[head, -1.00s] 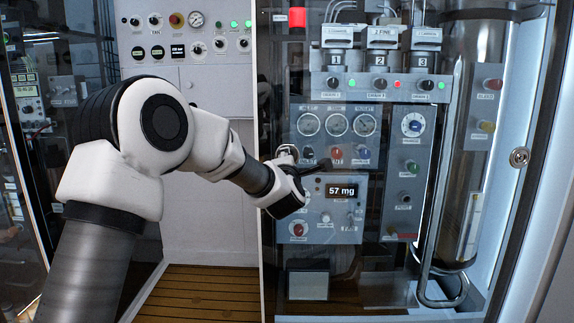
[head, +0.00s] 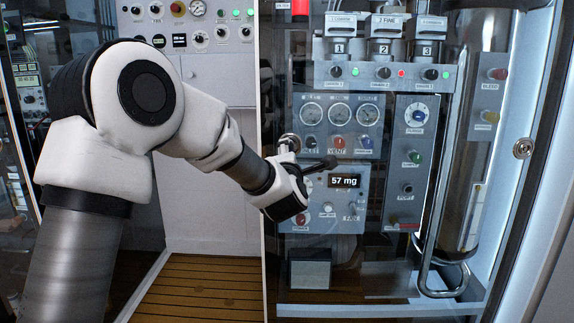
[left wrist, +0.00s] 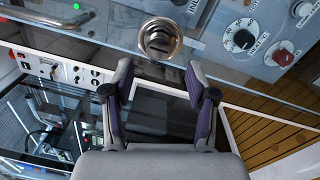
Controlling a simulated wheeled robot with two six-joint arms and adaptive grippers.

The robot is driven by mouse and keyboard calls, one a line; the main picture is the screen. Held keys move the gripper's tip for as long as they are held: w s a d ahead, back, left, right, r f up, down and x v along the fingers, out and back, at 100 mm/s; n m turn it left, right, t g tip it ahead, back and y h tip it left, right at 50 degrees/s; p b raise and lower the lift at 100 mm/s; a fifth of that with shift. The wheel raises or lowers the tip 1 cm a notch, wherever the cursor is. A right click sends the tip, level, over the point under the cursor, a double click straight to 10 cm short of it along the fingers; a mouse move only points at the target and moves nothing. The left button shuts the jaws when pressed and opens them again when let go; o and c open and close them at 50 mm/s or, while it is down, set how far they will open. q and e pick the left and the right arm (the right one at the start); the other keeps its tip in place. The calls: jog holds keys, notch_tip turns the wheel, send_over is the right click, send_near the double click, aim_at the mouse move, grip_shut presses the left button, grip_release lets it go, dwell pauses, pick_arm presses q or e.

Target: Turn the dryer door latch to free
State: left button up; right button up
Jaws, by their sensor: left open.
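A round chrome fitting (head: 289,140), which looks like the door latch, sits on the glass door near its left edge in the head view. In the left wrist view the chrome fitting (left wrist: 160,38) is just beyond the fingertips, about midway between them, apart from both. My left gripper (left wrist: 160,80) is open and empty, with its two grey, purple-padded fingers spread. In the head view my left gripper (head: 306,162) is at the door's left side, just below the fitting, its wrist hiding part of the panel. My right gripper is not in view.
Behind the glass stand gauges, coloured knobs and a display (head: 344,181) reading 57 mg. A tall metal cylinder (head: 474,140) is at right. A round lock (head: 523,148) sits on the right frame. A slatted wooden floor (head: 205,285) is clear at lower left.

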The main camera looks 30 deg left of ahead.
pick_arm(q)
jog(key=v, duration=0.7)
jog(key=shift+s, duration=0.15)
